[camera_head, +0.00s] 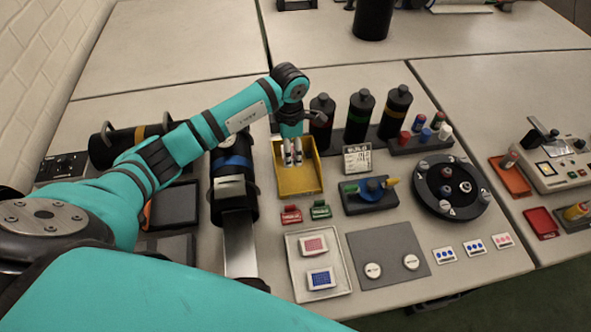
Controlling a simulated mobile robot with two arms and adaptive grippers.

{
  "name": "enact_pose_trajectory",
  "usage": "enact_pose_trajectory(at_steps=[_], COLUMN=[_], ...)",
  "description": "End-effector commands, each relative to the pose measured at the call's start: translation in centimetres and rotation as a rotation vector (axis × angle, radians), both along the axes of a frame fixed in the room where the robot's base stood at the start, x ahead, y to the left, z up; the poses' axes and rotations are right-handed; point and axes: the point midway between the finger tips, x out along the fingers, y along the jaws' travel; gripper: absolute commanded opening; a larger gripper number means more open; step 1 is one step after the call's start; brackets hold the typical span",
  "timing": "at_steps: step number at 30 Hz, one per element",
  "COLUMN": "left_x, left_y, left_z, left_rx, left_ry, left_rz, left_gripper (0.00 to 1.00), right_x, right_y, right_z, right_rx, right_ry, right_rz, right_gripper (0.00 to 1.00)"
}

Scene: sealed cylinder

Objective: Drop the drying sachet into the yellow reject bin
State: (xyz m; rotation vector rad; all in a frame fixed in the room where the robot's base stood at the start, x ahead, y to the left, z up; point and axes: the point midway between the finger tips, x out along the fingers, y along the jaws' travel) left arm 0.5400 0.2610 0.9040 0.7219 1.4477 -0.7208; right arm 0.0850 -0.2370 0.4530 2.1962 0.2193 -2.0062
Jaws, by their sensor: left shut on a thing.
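The yellow reject bin (297,181) is a shallow open yellow tray in the middle of the table. My left gripper (293,160) points down over its back part and is shut. Small pale shapes show at its fingertips, and the drying sachet between them is too small and hidden to make out clearly. I cannot tell whether the fingertips touch the bin. A light tray (335,283) in front holds a red-patterned packet (314,245) and a blue-patterned packet (321,279). My right gripper is not in view.
Dark bottles (359,115) stand right behind the bin. Red (291,215) and green (320,209) clips lie in front. A black cylinder (233,170) lies at its left.

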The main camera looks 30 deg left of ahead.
Motion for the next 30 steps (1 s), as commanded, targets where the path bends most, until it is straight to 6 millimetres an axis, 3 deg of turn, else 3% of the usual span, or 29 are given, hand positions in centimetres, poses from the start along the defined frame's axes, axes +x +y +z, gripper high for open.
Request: enact_pose_trajectory(at_steps=[3, 4, 10, 20, 23, 30], left_x=[0.0, 0.0, 0.0, 0.0, 0.1, 0.1], left_y=[0.0, 0.0, 0.0, 0.0, 0.1, 0.1], left_z=[0.1, 0.1, 0.1, 0.5, 1.6, 6.6], left_rx=[0.0, 0.0, 0.0, -0.001, 0.0, 0.001], left_ry=[0.0, 0.0, 0.0, -0.001, -0.003, -0.005], left_rz=[0.0, 0.0, 0.0, 0.0, 0.001, -0.001], left_gripper=[0.33, 0.58, 0.82, 0.82, 0.82, 0.82], right_x=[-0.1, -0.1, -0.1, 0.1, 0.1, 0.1], right_y=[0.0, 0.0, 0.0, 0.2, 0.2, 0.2], right_z=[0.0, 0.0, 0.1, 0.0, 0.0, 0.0], right_rx=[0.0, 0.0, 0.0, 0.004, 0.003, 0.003], right_ry=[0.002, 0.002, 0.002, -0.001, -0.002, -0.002], right_rz=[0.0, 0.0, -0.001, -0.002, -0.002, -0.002], right_gripper=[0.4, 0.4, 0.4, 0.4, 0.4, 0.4])
